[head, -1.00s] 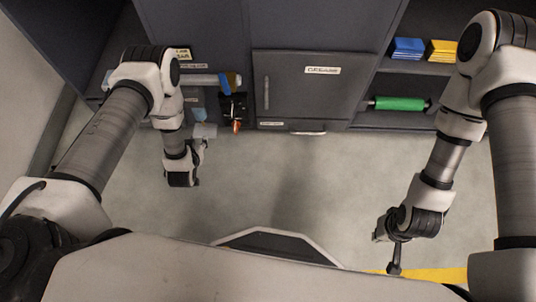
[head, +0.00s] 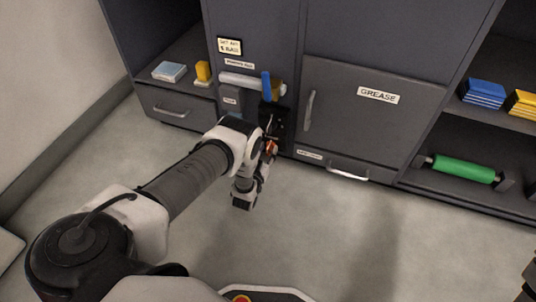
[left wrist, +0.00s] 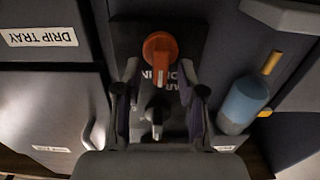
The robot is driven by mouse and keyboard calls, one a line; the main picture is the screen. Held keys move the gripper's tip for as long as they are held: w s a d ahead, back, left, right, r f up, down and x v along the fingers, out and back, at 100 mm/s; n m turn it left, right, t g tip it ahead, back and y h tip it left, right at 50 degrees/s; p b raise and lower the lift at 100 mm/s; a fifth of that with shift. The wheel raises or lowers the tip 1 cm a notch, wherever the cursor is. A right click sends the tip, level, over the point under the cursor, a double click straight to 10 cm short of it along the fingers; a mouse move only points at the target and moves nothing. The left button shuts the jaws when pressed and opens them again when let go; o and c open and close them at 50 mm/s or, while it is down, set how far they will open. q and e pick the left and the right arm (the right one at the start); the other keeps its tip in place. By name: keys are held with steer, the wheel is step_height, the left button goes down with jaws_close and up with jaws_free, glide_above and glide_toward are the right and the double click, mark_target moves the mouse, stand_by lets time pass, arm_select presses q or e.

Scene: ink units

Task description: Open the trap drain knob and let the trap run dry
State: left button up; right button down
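An orange knob (head: 271,147) sits low on a black panel (head: 273,116) on the cabinet front. In the left wrist view the orange knob (left wrist: 160,48) is beyond the fingertips, over a partly hidden label. My left gripper (head: 265,161) is just in front of the knob. In the left wrist view my left gripper (left wrist: 160,95) has its fingers apart, with a small dark and silver part (left wrist: 156,122) between them, and appears to hold nothing. A dark piece of my right arm shows at the head view's right edge; its fingers cannot be made out.
A blue handle (head: 266,85) stands above the black panel. To the right are the GREASE door (head: 350,120) and a low drawer handle (head: 348,173). A green roller (head: 464,169) lies on the right shelf. The floor in front is clear.

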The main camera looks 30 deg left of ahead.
arm_select(q)
jaws_close()
steer(key=shift+r+m, duration=0.1)
steer(key=shift+m, duration=0.3)
steer(key=m, duration=0.1)
steer(key=m+p, duration=0.1)
steer(key=m, duration=0.1)
steer(key=shift+d, duration=0.25)
steer(key=m, duration=0.4)
steer(key=shift+w+d+f+m, duration=0.15)
steer(key=shift+d+f+m, duration=0.05)
steer(key=shift+m, duration=0.2)
steer(key=m, duration=0.6)
steer(key=f+m, duration=0.1)
steer(key=m, duration=0.2)
steer(key=shift+d, duration=0.25)
steer(key=shift+m, duration=0.3)
